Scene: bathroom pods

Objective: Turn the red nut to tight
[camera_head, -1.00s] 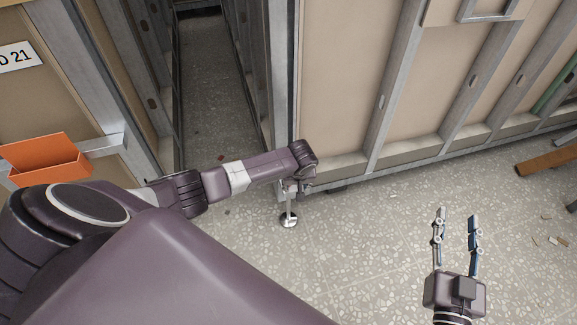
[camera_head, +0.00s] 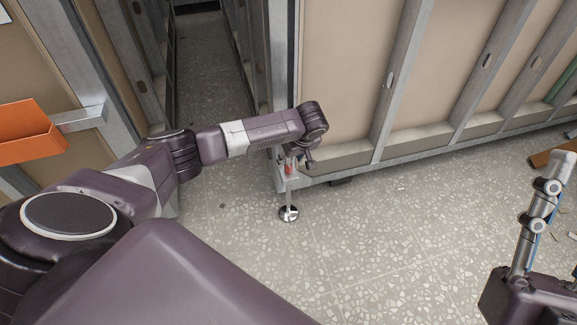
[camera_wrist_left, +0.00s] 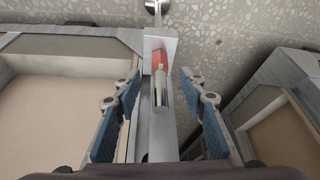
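The red nut (camera_head: 290,169) is on a thin upright metal rod with a round foot (camera_head: 288,213), at the corner of the framed wall pod. In the left wrist view the red nut (camera_wrist_left: 160,62) sits under a metal bracket plate, with a bare metal cylinder beside it. My left gripper (camera_wrist_left: 160,78) is open, its blue-padded fingers on either side of the nut's line, apart from it. In the head view my left gripper (camera_head: 303,158) is partly hidden by its wrist. My right gripper (camera_head: 556,225) is at the right edge, partly cut off, empty, its fingers apart.
The pod wall (camera_head: 350,70) with metal studs stands behind the nut. A narrow gap (camera_head: 207,80) runs between it and the left pod. An orange tray (camera_head: 28,132) sticks out at left. The speckled floor (camera_head: 390,250) in front is mostly clear.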

